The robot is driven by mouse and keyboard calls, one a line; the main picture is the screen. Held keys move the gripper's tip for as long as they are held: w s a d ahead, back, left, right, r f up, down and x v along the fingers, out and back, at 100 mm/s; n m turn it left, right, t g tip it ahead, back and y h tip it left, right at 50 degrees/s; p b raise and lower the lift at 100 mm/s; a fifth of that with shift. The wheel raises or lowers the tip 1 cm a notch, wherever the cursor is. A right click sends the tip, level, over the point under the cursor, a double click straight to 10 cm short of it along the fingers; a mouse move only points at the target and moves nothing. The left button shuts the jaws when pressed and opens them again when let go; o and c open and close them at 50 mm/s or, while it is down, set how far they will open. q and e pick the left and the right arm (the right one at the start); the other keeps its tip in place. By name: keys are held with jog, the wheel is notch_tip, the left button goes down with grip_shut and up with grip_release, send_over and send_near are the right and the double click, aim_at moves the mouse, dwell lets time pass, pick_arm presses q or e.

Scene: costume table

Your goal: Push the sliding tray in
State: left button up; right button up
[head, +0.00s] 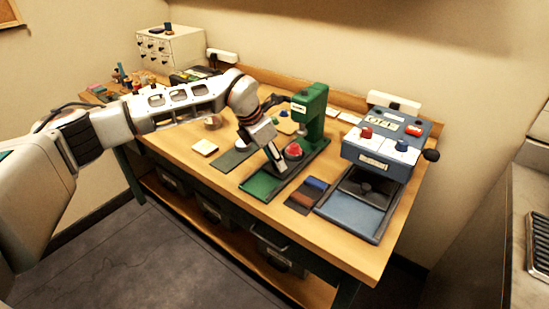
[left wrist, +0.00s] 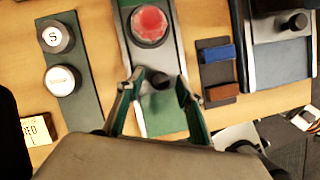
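A green tray (head: 262,186) sticks out at the front of the green press (head: 311,112). A red round piece (head: 294,149) sits behind it, under the press head. In the left wrist view, the tray (left wrist: 165,119) has a dark knob (left wrist: 160,80), and the red piece (left wrist: 150,24) is beyond it. My left gripper (head: 277,164) points down over the tray, in front of the red piece. In the left wrist view, its fingers (left wrist: 159,83) are apart, one on each side of the knob. Whether they touch it is unclear. My right gripper is out of view.
Right of the tray, a dark mat (head: 307,194) holds a blue and a brown block. A blue-grey machine (head: 387,147) with its own blue bed (head: 349,212) stands further right. A dark mat with round pieces (left wrist: 73,70) lies left. The table's front edge is close.

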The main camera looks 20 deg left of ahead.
pick_arm(q)
jog(key=shift+r, duration=0.2)
jog(key=v, duration=1.1)
jog(key=shift+s+r, duration=0.15)
jog(key=shift+r, duration=0.1)
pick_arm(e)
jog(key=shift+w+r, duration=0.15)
pick_arm(q)
jog(key=shift+a, duration=0.1)
